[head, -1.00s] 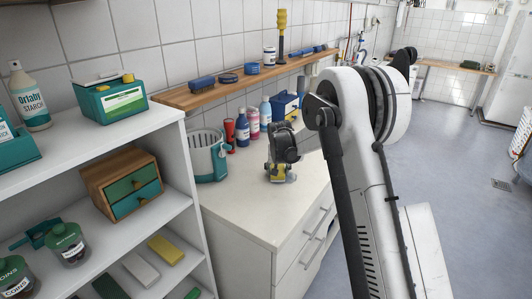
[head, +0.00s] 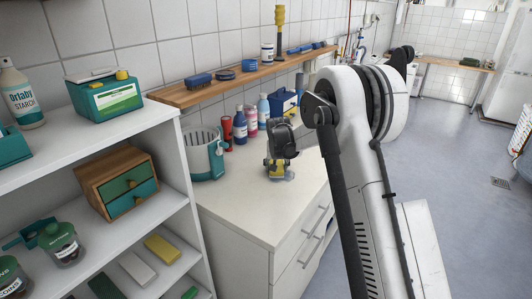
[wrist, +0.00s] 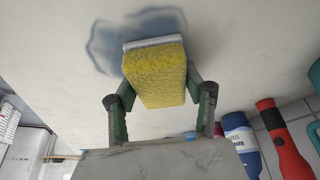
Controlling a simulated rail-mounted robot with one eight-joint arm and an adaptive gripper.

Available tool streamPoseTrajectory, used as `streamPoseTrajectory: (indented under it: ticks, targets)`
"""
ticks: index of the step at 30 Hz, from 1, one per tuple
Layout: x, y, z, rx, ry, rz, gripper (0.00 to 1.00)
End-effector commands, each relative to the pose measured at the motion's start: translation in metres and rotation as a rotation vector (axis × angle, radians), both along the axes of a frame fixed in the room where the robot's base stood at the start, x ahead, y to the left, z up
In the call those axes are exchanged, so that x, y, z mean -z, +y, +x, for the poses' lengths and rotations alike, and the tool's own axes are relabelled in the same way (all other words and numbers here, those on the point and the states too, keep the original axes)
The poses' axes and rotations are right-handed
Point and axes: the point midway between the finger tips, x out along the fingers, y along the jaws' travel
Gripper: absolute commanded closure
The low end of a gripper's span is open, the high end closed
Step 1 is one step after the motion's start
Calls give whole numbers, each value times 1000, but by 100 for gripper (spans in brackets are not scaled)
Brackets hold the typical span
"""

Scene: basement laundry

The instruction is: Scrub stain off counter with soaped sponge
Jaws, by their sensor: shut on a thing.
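My gripper (wrist: 158,85) is shut on a yellow sponge (wrist: 158,72) with a pale layer on its far side. A blue-grey stain (wrist: 103,45) lies on the pale counter (wrist: 240,45) in the wrist view. It shows to the left of and beyond the sponge, which hides part of it. In the head view my gripper (head: 277,165) points down at the counter (head: 235,215), with the sponge low between its fingers. The sponge is at or very near the counter top; I cannot tell if it presses on it.
A grey-and-teal basket (head: 205,160) stands left of my gripper. A red flashlight (head: 227,133), several bottles (head: 251,122) and a blue toolbox (head: 284,103) stand along the wall. A wooden ledge (head: 225,83) runs above them. The counter's front is clear.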

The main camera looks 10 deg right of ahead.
Motion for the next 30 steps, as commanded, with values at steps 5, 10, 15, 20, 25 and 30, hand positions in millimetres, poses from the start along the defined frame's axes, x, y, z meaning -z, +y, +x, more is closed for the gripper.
streamPoseTrajectory:
  ticks: [5,10,15,20,25,30]
  targets:
    - [0,-9,-12,-3,0,0,80]
    - [4,-17,-23,-6,0,0,80]
    - [1,-25,-34,-9,0,-1,80]
    - [1,-32,-44,-13,0,-1,80]
    - [3,-40,-54,-16,0,0,80]
    - [-7,-44,-61,-20,0,1,80]
